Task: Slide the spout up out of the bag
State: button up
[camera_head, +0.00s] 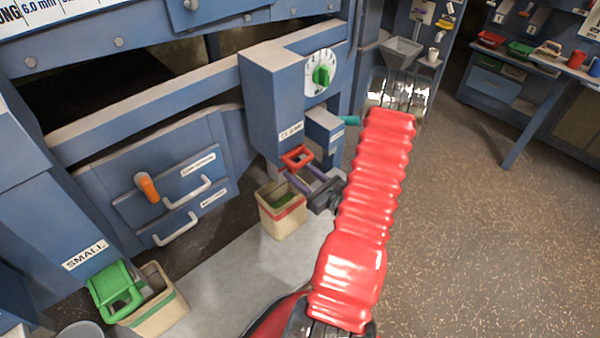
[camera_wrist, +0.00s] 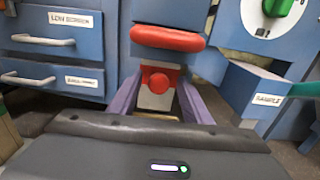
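The red spout handle (camera_head: 297,156) sticks out below the blue housing labelled like "CLEANS". In the wrist view the red bar (camera_wrist: 168,38) lies just above and beyond my fingers. A tan bag (camera_head: 282,212) with a red band stands on the floor below it, its mouth open with green inside. Whether the spout's lower end is inside the bag is hidden. In the wrist view my gripper (camera_wrist: 160,92) frames a pale plate with a red knob (camera_wrist: 158,82); nothing is clearly held.
A green spout (camera_head: 117,288) sits at another tan bag (camera_head: 158,312) under the "SMALL" label. Drawers with an orange knob (camera_head: 148,188) are left of the housing. A green dial (camera_head: 322,75) is above. A teal handle (camera_head: 350,120) is close to my red arm. Floor is free at right.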

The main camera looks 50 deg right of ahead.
jog(key=s+a, duration=0.1)
jog(key=s, duration=1.2)
jog(key=shift+s+a, duration=0.35)
jog(key=shift+a, duration=0.05)
jog(key=shift+f, duration=0.15)
dwell(0.6)
